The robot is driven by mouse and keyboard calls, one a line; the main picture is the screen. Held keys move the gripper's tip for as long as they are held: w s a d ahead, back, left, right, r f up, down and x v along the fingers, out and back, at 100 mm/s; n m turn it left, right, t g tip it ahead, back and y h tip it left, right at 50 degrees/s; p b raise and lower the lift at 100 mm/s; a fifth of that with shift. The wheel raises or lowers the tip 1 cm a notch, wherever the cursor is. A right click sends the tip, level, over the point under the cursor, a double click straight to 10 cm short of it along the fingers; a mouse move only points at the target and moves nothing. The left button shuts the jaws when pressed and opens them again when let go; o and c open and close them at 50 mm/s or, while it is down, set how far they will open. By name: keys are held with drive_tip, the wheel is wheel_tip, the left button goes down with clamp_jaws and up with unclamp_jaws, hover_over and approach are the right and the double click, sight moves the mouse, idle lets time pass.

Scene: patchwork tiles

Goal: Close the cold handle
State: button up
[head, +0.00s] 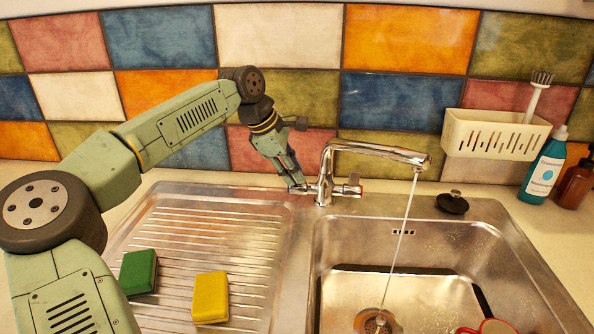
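The chrome tap (327,174) stands at the back of the sink, and a thin stream of water (403,222) runs from its spout into the basin. The left handle (300,189), with a small blue mark, is at the tap's left side; I take it as the cold handle. The right handle (349,189) has a red mark. My gripper (292,180) points down at the left handle, its fingertips at or very close to it. The fingers partly hide that handle, and I cannot tell whether they touch it or how far apart they are.
On the drainboard (180,225) lie a green sponge (139,272) and a yellow sponge (210,297). A black plug (452,203) sits behind the basin. A cream caddy (495,135) hangs on the tiled wall, near a teal bottle (543,170). A red-rimmed item (490,326) is at the basin's front.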

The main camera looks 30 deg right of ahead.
drive_tip(key=shift+x, duration=1.05)
clamp_jaws()
